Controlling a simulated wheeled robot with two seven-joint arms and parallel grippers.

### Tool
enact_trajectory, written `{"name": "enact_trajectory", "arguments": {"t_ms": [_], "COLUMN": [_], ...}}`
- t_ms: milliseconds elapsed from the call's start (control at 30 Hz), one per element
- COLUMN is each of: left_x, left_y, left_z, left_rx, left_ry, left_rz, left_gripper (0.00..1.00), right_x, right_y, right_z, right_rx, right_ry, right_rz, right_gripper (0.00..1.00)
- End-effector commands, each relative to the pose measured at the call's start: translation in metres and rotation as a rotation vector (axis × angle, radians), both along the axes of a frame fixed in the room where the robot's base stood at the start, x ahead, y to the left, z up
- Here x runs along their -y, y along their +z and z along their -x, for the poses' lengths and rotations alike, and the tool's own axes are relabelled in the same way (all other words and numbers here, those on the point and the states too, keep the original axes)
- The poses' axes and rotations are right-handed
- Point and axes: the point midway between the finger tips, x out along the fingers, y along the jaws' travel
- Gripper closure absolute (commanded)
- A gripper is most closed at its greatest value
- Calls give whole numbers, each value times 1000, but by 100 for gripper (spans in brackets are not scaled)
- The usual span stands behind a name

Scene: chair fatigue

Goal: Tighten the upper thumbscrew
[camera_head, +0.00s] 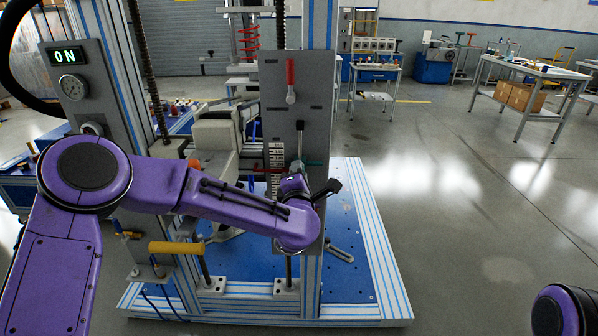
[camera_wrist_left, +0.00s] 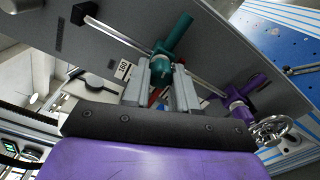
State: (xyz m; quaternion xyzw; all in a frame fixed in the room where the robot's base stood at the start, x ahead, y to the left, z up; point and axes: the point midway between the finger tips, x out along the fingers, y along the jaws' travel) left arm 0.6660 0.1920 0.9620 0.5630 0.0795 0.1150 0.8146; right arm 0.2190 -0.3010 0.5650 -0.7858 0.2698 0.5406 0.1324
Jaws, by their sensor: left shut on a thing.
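In the left wrist view, my left gripper (camera_wrist_left: 162,88) is shut on a teal thumbscrew (camera_wrist_left: 162,68), with the two grey fingers on either side of it. The teal piece sits by a slot in a grey plate (camera_wrist_left: 225,60). A similar purple thumbscrew (camera_wrist_left: 238,94) is at the right on the same plate, apart from the fingers. In the head view the grey upright plate (camera_head: 272,100) shows a red-handled lever (camera_head: 290,78). My right gripper is out of view.
The blue machine base (camera_head: 350,240) lies below, with a loose slotted clamp on it. A yellow handle (camera_head: 176,248) sticks out at the lower left. A lit ON display (camera_head: 66,56) is on the column. Open floor lies to the right.

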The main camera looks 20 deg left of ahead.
Motion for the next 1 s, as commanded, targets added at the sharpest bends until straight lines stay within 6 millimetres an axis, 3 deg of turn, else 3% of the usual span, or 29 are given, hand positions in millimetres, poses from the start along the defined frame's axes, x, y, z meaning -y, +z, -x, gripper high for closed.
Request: {"name": "enact_trajectory", "arguments": {"t_ms": [500,1000], "left_x": [1,1], "left_y": [2,1], "left_z": [0,0], "left_rx": [-128,-190], "left_ry": [-3,-3], "left_rz": [-445,-659], "left_gripper": [100,100], "right_x": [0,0], "right_y": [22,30], "right_z": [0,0], "right_rx": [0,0], "right_ry": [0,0], "right_rz": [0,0], "right_gripper": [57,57]}}
